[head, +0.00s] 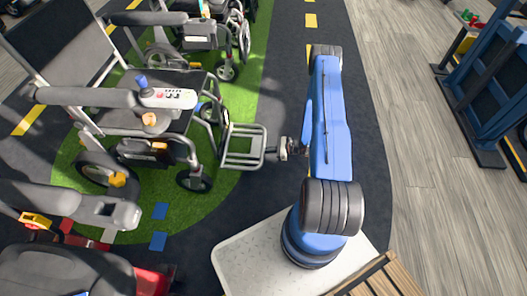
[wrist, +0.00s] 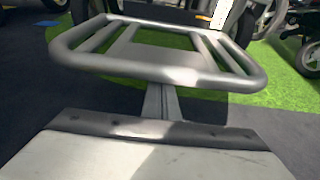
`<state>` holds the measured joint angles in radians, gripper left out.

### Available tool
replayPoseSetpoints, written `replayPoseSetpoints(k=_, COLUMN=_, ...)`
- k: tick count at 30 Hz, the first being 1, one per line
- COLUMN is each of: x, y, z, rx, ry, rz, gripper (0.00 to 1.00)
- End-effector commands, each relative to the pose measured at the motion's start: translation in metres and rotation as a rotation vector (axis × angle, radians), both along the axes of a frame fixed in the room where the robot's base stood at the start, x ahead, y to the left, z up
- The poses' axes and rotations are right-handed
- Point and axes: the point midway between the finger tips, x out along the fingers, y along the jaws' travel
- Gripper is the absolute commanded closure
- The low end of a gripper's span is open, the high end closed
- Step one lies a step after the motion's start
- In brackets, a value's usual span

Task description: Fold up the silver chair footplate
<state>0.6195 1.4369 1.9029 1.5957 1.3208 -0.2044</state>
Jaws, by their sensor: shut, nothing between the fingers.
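The silver chair (head: 185,148) is a wheelchair with grey tubing, dark seat and a joystick panel, standing left of my arm. Its footplate (head: 245,146) is a silver tubular frame with slats, folded down roughly level and pointing toward my arm. In the wrist view the footplate (wrist: 160,57) spans the upper middle, its rounded front bar nearest me. My gripper (head: 281,150) is shut and empty at the footplate's outer edge. In the wrist view my gripper (wrist: 160,95) points at the middle of the front bar; I cannot tell whether it touches.
Another wheelchair (head: 200,35) stands behind the silver chair, and a red-framed one (head: 70,265) is in the near left corner. A blue rack (head: 490,90) stands at the right. The dark lane and wooden floor (head: 405,100) between are clear.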

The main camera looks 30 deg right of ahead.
Motion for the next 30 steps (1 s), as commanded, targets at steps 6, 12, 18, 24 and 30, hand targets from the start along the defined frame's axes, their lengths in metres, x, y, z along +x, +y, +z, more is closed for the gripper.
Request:
replayPoseSetpoints(k=6, x=0.001, y=0.002, z=0.0, rx=0.0, ry=0.0, rz=0.0, gripper=1.0)
replayPoseSetpoints(k=12, x=0.001, y=0.001, z=0.0, rx=0.0, ry=0.0, rz=0.0, gripper=1.0)
replayPoseSetpoints(k=18, x=0.001, y=0.001, z=0.007, rx=-0.001, ry=-0.001, rz=-0.001, gripper=1.0)
replayPoseSetpoints(k=24, x=0.001, y=0.0, z=0.021, rx=-0.001, ry=-0.001, rz=-0.001, gripper=1.0)
replayPoseSetpoints(k=30, x=0.0, y=-0.001, z=0.035, rx=-0.001, ry=-0.001, rz=-0.001, gripper=1.0)
